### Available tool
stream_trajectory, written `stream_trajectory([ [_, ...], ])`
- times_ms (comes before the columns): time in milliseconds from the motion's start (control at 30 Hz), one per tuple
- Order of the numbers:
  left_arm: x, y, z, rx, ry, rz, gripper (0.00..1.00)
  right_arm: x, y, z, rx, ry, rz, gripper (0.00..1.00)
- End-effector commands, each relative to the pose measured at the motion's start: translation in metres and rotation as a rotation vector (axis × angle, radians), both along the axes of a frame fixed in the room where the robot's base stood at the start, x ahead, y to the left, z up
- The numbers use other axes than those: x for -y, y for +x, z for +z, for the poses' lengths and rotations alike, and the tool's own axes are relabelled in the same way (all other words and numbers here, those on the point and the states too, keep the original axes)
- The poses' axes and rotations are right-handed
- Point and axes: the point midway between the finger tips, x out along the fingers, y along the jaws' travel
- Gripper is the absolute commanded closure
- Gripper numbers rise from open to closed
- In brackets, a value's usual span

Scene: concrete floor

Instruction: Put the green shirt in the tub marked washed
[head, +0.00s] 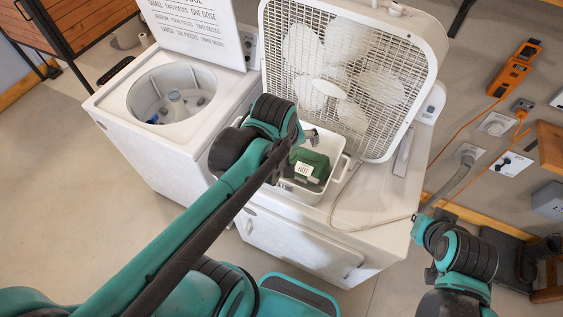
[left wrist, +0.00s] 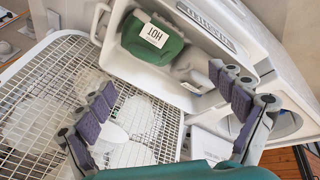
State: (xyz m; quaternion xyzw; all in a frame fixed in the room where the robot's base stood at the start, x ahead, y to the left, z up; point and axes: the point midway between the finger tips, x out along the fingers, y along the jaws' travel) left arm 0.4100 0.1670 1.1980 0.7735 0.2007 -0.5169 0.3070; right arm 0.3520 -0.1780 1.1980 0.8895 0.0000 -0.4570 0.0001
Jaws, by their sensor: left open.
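The green shirt (head: 312,158) lies bunched in a white tub (head: 338,168) on the white machine top in front of the fan. It bears a white tag reading HOT. The left wrist view shows the shirt (left wrist: 150,45) in the tub beside pale grey cloth (left wrist: 195,68).
A large white box fan (head: 345,75) stands directly behind the tub. To the left is a top-loading washer (head: 125,100) with its drum open and a dosing sign (head: 195,30) behind. A loose cable crosses the right machine top. An orange tool (head: 515,68) hangs at right.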

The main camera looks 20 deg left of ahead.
Motion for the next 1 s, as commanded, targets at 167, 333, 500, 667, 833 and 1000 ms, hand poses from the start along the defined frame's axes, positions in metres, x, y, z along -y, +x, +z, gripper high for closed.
stream_trajectory([
  [167,-0.007,-0.039,0.003,0.136,0.199,-0.392,0.07,0.000,0.000,0.000,0.000,0.000,0.000,1.00],
  [333,-0.010,-0.055,0.001,0.204,0.335,-0.600,0.07,0.000,0.000,0.000,0.000,0.000,0.000,1.00],
  [500,-0.011,-0.058,0.000,0.221,0.375,-0.657,0.07,0.000,0.000,0.000,0.000,0.000,0.000,1.00],
  [667,-0.011,-0.057,0.000,0.220,0.374,-0.656,0.07,0.000,0.000,0.000,0.000,0.000,0.000,1.00],
  [833,-0.011,-0.058,-0.007,0.219,0.373,-0.655,0.07,0.000,0.000,-0.007,0.000,0.000,0.000,1.00],
  [1000,-0.011,-0.058,-0.041,0.218,0.372,-0.655,0.07,0.000,0.000,-0.042,0.000,0.000,0.000,1.00],
])
